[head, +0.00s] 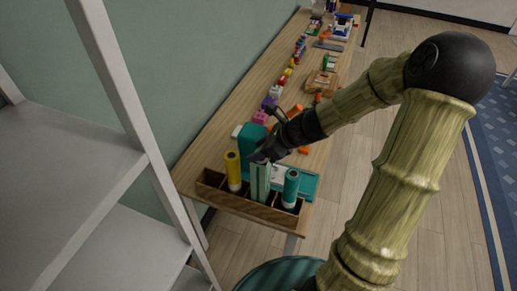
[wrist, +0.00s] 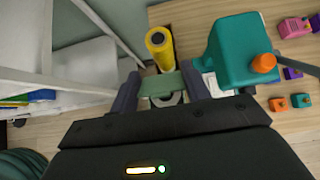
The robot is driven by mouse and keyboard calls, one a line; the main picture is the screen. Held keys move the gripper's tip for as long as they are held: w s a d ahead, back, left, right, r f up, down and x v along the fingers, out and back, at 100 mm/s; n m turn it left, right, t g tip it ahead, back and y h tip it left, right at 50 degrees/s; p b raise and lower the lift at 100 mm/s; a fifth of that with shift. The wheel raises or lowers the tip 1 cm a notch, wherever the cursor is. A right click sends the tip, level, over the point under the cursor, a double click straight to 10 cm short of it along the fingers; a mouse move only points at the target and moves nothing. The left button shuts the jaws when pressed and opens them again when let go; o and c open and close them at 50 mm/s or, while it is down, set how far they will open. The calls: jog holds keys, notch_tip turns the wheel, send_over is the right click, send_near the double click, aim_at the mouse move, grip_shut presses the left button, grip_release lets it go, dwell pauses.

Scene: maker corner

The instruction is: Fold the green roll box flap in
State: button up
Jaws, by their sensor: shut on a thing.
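The green roll box (head: 260,183) is a tall pale green box standing upright in a compartment of the wooden divided tray (head: 243,207). My gripper (head: 261,156) is at the top of the box, reaching in from the upper right. In the wrist view, the two dark fingers of my gripper (wrist: 160,92) stand on either side of the box's green top (wrist: 158,82) and are shut on it. A grey rounded shape shows just below the green strip. Whether the flap is folded in or raised cannot be told, as the fingers cover much of the top.
A yellow roll (head: 233,170) stands left of the box and a teal roll (head: 291,187) right of it. A large teal container (head: 250,138) is close behind. Colored blocks line the table (head: 222,128) further back. A white shelf (head: 75,165) stands at left.

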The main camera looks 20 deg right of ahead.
jog(key=shift+d+f+b, duration=0.1)
jog(key=shift+f+b, duration=0.1)
jog(key=shift+b, duration=0.3)
jog(key=b, duration=0.1)
jog(key=t+y+b, duration=0.1)
jog(key=shift+s+d+f+b, duration=0.1)
jog(key=shift+d+f+b, duration=0.05)
jog(key=shift+f+b, duration=0.2)
jog(key=b, duration=0.1)
jog(key=t+y+b, duration=0.1)
jog(key=b, duration=0.1)
jog(key=shift+s+d+f+y, duration=0.15)
jog(key=shift+f+y, duration=0.05)
jog(key=shift+y, duration=0.1)
jog(key=y+b, duration=0.1)
jog(key=b, duration=0.1)
jog(key=t+y+b, duration=0.1)
jog(key=b, duration=0.1)
jog(key=shift+s+d+f+t, duration=0.2)
jog(key=shift+f+t, duration=0.1)
jog(key=shift+s+d+f+t+y+b, duration=0.15)
jog(key=shift+t+y+b, duration=0.35)
jog(key=shift+y+b, duration=0.3)
jog(key=o, duration=1)
